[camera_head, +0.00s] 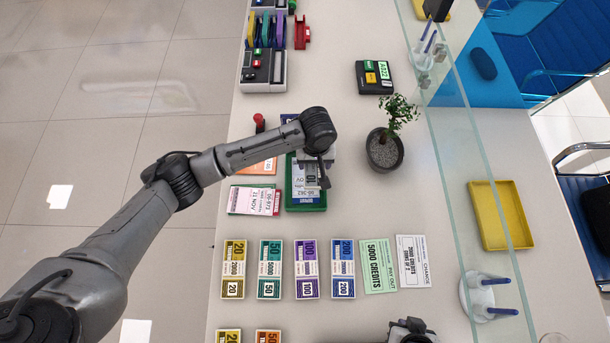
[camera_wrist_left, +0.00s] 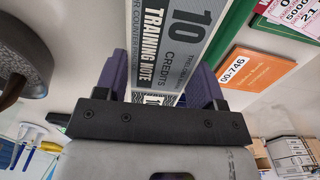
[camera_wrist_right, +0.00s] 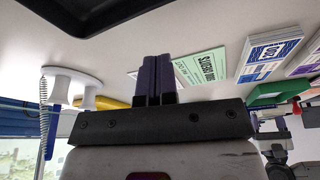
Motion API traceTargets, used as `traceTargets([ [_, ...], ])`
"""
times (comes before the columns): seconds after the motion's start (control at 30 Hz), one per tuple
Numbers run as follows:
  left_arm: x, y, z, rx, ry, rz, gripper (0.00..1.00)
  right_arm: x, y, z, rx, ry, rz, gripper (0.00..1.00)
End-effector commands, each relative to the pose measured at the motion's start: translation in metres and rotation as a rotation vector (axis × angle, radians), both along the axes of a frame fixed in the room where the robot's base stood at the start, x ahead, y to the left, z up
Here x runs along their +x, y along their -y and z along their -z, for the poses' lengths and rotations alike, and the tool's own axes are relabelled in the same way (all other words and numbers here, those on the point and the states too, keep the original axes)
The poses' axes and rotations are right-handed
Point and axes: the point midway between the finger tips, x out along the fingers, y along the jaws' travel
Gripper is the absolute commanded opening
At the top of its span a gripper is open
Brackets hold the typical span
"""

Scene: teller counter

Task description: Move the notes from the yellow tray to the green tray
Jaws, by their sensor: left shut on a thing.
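The yellow tray (camera_head: 476,215) stands at the right behind the glass and looks empty. The green tray (camera_head: 290,200) lies left of the plant; its green edge shows in the left wrist view (camera_wrist_left: 236,28). My left gripper (camera_head: 318,180) is over the green tray. It is shut on grey 10-credit training notes (camera_wrist_left: 172,40), held between its purple fingers (camera_wrist_left: 160,85). A pale printed paper (camera_head: 308,199) shows at the green tray, partly covered by the gripper. My right gripper (camera_wrist_right: 158,80) is shut and empty; part of its arm (camera_head: 410,332) shows at the bottom of the head view.
Several note bundles (camera_head: 270,268) lie in a row, with a green slip (camera_head: 379,265) and a white slip (camera_head: 413,261) beside them. A potted plant (camera_head: 384,150) stands right of the green tray. A glass screen (camera_head: 462,130) and a pen holder (camera_head: 478,297) are at the right.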

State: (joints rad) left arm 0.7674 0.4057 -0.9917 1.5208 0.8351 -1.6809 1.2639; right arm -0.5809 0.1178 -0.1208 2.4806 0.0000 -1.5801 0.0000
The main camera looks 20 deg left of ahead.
Motion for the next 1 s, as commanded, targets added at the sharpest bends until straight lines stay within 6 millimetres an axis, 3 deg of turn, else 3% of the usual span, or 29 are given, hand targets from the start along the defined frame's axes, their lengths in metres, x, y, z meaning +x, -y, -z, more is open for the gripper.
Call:
traceTargets([
  [0.1,-0.015,-0.010,0.011,0.001,0.000,0.001,0.39,0.000,0.001,0.002,-0.004,0.000,-0.003,0.00],
  [0.3,-0.026,-0.017,0.018,0.000,0.000,0.000,0.39,0.000,0.002,0.003,-0.008,0.000,-0.005,0.00],
  [0.47,-0.028,-0.017,0.023,0.001,0.000,0.000,0.39,0.000,0.002,0.005,-0.008,0.000,-0.004,0.00],
  [0.77,-0.027,-0.017,0.058,0.001,0.001,0.001,0.39,0.000,0.001,0.017,-0.002,-0.001,0.000,0.00],
  [0.97,-0.027,-0.017,0.059,0.000,0.001,0.001,0.39,0.000,0.000,0.016,0.002,0.000,0.003,0.00],
  [1.0,-0.027,-0.017,0.059,0.001,0.001,0.001,0.64,0.000,-0.001,0.016,0.003,0.000,0.002,0.00],
])
